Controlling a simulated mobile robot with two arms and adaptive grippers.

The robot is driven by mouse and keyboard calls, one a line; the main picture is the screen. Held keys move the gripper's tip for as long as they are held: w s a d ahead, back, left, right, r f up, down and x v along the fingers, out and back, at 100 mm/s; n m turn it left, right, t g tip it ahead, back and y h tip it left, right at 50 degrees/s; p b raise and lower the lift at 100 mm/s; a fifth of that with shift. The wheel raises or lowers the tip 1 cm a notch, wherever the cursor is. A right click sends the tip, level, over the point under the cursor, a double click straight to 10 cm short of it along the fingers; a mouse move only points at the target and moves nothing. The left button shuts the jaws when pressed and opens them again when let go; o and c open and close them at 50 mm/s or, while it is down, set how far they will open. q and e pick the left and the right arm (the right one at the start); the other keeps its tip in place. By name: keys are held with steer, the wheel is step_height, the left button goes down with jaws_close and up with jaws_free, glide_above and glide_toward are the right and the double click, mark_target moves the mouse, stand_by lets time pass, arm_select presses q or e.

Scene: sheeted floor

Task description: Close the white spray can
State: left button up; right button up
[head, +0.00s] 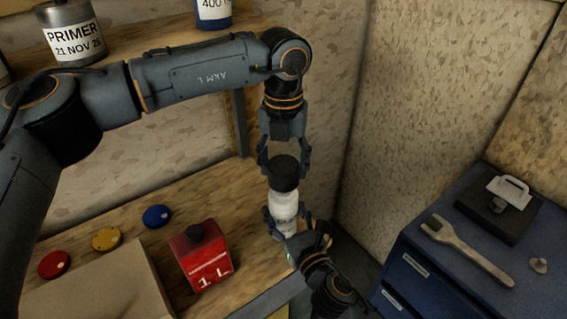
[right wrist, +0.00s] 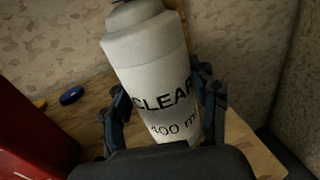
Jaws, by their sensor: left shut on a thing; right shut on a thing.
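The white spray can (head: 284,206) is upright in the head view, above the right end of the wooden bench. In the right wrist view the can (right wrist: 150,65) fills the middle, looks tilted and reads "CLEAR 400 ml". My right gripper (head: 286,218) is shut around its lower body; its fingers (right wrist: 165,105) flank the can in the wrist view. A black cap (head: 285,173) is at the can's top, in line with it. My left gripper (head: 285,163) points down and is shut on the cap. I cannot tell whether the cap is fully seated.
A red 1 L can (head: 203,262) stands on the bench (head: 150,190) left of the spray can. Red (head: 54,264), yellow (head: 106,238) and blue (head: 157,216) lids lie further left. A primer tin (head: 72,35) stands on the shelf. A blue cabinet (head: 430,275) with tools stands right.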

arm_select(q)
steer(key=shift+f, duration=0.45)
steer(key=shift+f, duration=0.9)
steer(key=shift+f, duration=0.6)
steer(key=o, duration=0.8)
steer(key=shift+o, duration=0.2)
step_height(320, 180, up, 12)
